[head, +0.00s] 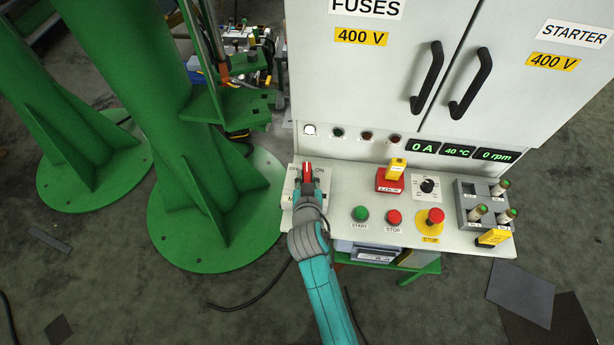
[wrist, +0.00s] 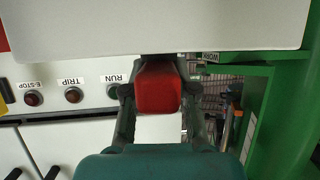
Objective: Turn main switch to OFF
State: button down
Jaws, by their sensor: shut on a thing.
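The main switch's red handle (head: 307,170) stands on a white plate (head: 288,192) at the left end of the sloped control panel. The letters "ON" show at its upper right; the label at its upper left is partly covered. My gripper (head: 307,187) reaches over the plate from the front and is shut on the red handle. In the wrist view the red handle (wrist: 158,90) sits between the two fingers of my gripper (wrist: 158,105). Which label the handle points to is hard to tell, and the lower lettering is hidden by my gripper.
To the right on the panel (head: 330,233) are a yellow-red lock block (head: 391,175), a dial (head: 428,186), green start (head: 361,214), red stop (head: 393,217) and emergency stop (head: 435,217) buttons. The cabinet (head: 360,80) rises behind. A green column (head: 150,90) stands close on the left.

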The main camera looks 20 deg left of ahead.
jog(key=n+g+y, duration=0.3)
jog(key=n+y, duration=0.1)
jog(key=n+g+y, duration=0.2)
jog(key=n+g, duration=0.1)
jog(key=n, duration=0.1)
jog(key=shift+w+g+y, duration=0.1)
jog(key=shift+g+y, duration=0.2)
jog(key=shift+y, duration=0.1)
jog(key=n+g+y, duration=0.1)
jog(key=n+g, duration=0.4)
jog(key=g, duration=0.1)
jog(key=shift+n+g, duration=1.5)
jog(key=c, duration=0.9)
grip_release()
jog(key=v, duration=1.1)
jog(key=shift+w+d+r, duration=0.15)
jog(key=shift+w+d, duration=0.05)
jog(key=shift+d, duration=0.1)
